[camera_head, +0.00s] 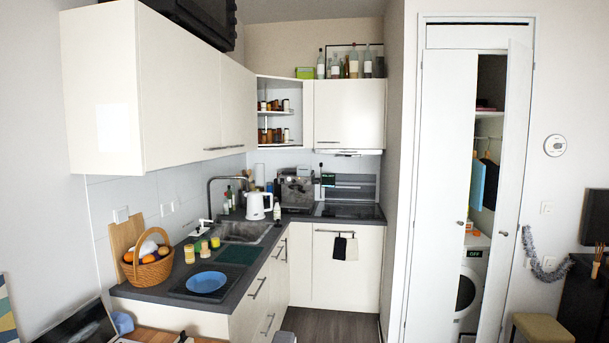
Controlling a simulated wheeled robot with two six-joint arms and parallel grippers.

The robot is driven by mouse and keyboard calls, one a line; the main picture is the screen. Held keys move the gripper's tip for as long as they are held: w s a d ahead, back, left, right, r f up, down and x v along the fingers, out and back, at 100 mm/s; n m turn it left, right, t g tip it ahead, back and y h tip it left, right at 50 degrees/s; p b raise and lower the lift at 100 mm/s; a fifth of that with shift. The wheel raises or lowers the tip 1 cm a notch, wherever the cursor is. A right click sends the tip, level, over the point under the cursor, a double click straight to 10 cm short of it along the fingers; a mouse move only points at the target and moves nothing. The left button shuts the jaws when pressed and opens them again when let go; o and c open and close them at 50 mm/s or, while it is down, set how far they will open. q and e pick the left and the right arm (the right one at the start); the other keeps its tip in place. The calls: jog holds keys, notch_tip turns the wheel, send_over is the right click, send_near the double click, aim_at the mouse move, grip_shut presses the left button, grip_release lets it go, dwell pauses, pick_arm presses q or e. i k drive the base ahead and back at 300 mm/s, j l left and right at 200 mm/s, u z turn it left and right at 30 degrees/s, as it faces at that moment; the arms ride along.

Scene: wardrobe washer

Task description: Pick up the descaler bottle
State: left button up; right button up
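I cannot pick out the descaler bottle for certain. Several dark and clear glass bottles (353,63) stand on top of the upper cabinet. More small bottles (228,200) stand behind the sink. No gripper is seen near any bottle.
The counter holds a fruit basket (148,266), a blue plate (206,282), a sink (241,231) and a coffee machine (297,188). On the right, a white closet with partly open doors (508,180) shows a washing machine (468,294). Floor (320,325) is clear before the cabinets.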

aim_at(277, 209)
jog(key=i+l+z, duration=0.9)
jog(key=i, duration=0.3)
jog(key=i+l+u, duration=0.15)
jog(key=i, duration=0.35)
jog(key=i+l+u, duration=0.2)
jog(key=i, duration=0.35)
jog(key=i+l+u, duration=0.15)
jog(key=i, duration=0.35)
jog(key=i+j+u, duration=0.35)
jog(key=i, duration=0.4)
jog(key=i+j+u, duration=0.1)
jog(key=i+u, duration=0.25)
jog(key=i, duration=0.4)
jog(key=i+l+u, duration=0.1)
jog(key=i+u, duration=0.25)
jog(key=i, duration=0.4)
jog(key=i+l+u, duration=0.3)
jog(key=i, duration=0.45)
